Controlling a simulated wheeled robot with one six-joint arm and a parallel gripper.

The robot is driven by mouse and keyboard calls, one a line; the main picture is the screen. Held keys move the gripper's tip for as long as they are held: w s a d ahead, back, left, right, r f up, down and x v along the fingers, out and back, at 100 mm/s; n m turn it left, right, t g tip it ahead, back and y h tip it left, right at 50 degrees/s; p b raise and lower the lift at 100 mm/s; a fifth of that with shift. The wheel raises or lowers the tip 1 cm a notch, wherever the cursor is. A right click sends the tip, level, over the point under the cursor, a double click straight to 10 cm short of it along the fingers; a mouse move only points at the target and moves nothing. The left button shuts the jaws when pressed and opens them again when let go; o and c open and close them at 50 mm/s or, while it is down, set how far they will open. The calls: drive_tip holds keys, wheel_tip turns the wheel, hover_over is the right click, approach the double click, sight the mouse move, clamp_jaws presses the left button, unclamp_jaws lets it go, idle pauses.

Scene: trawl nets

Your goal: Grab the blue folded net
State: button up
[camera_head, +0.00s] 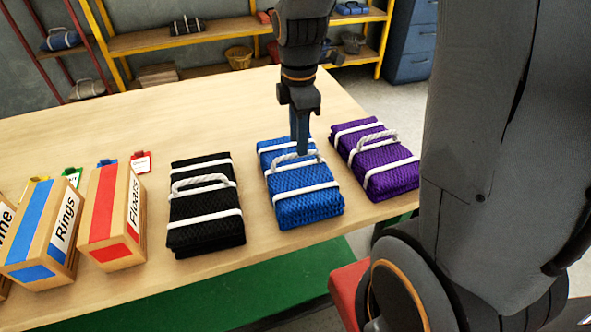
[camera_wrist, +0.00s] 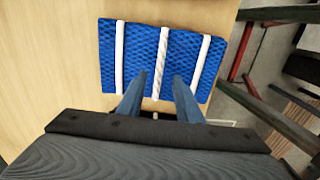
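The blue folded net (camera_head: 306,207) lies on the wooden table between a black net and a purple net. It has two white straps and a white rope handle (camera_head: 293,162) across its middle. My gripper (camera_head: 300,150) points down over the net, with its fingertips at or just above the rope handle. In the wrist view the blue net (camera_wrist: 138,50) fills the upper middle, and the two fingers of my gripper (camera_wrist: 158,85) stand apart on either side of the rope handle (camera_wrist: 161,55). Whether the fingers touch the net is hard to tell.
The black folded net (camera_head: 205,225) lies left of the blue one, and the purple folded net (camera_head: 380,160) lies close on its right. Boxes marked Floats (camera_head: 115,215) and Rings (camera_head: 45,240) stand further left. The table (camera_head: 130,125) is clear behind the nets.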

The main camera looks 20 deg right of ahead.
sight(296, 156)
drive_tip(key=shift+a+f+p, duration=0.15)
drive_tip(key=shift+f+p, duration=0.2)
drive_tip(key=shift+f, duration=1.2)
drive_tip(key=shift+a+f+p, duration=0.1)
drive_tip(key=shift+f+p, duration=0.25)
drive_tip(key=shift+f, duration=1.15)
clamp_jaws()
drive_tip(key=shift+w, duration=0.1)
